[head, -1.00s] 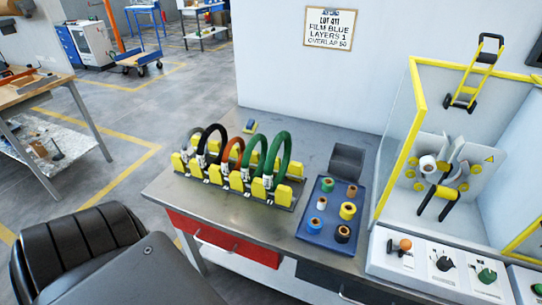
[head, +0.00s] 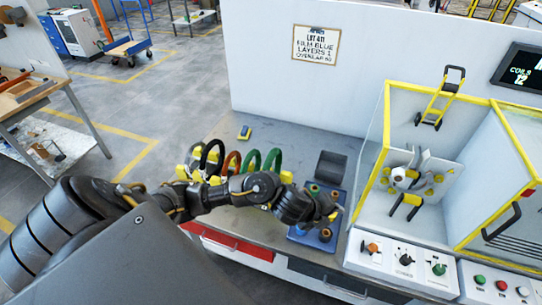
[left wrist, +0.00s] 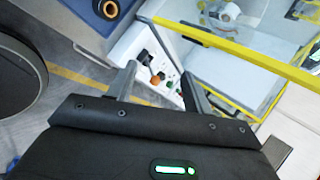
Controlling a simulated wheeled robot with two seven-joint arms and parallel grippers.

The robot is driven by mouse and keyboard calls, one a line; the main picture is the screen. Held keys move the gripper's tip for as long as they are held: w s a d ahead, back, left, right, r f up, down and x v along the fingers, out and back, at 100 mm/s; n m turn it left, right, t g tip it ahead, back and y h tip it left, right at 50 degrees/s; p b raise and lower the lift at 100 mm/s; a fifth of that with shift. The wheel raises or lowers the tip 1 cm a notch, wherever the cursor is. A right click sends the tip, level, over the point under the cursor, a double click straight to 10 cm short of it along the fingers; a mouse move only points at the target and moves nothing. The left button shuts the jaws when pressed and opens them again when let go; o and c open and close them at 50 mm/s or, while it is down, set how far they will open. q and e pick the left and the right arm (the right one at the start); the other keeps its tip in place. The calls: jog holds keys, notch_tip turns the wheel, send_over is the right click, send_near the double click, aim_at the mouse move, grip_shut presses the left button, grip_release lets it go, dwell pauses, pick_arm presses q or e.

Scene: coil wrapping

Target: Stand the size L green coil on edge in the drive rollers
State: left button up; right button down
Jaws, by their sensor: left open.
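Two green coils stand upright in the rack at mid-table, one (head: 253,160) left of the other (head: 272,160); their lower parts are hidden behind my left arm. I cannot read which is size L. The wrapping station holds black rollers with yellow parts (head: 407,202), which I take for the drive rollers, and no coil stands on them. My left gripper (head: 331,214) is over the blue tray, right of the rack and left of the station. Its two fingers show apart and empty in the left wrist view (left wrist: 158,88). My right gripper is not in view.
An orange coil (head: 232,163) and a dark coil (head: 212,157) also stand in the rack. The blue tray (head: 303,238) holds several film rolls. A clear guard with a yellow frame (head: 383,130) bounds the station's left side. A control panel (head: 395,258) lies in front.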

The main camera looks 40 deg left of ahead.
pick_arm(q)
jog(key=w+a+r+m+g+y, duration=0.1)
jog(key=w+a+r+m, duration=0.1)
jog(key=w+a+m, duration=0.45)
jog(key=m+g+y, duration=0.2)
jog(key=g+y, duration=0.1)
jog(key=y, duration=0.2)
send_near(270, 155)
jog(key=shift+n+h, duration=0.25)
jog(key=shift+h, duration=0.05)
jog(key=b+x, duration=0.2)
jog(key=x, duration=0.2)
jog(key=shift+w+a+f, duration=0.15)
jog(key=shift+w+f, duration=0.1)
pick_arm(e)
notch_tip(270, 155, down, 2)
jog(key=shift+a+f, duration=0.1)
pick_arm(q)
jog(key=shift+f, duration=0.3)
jog(key=shift+x, duration=2.3)
jog(key=shift+a, duration=0.1)
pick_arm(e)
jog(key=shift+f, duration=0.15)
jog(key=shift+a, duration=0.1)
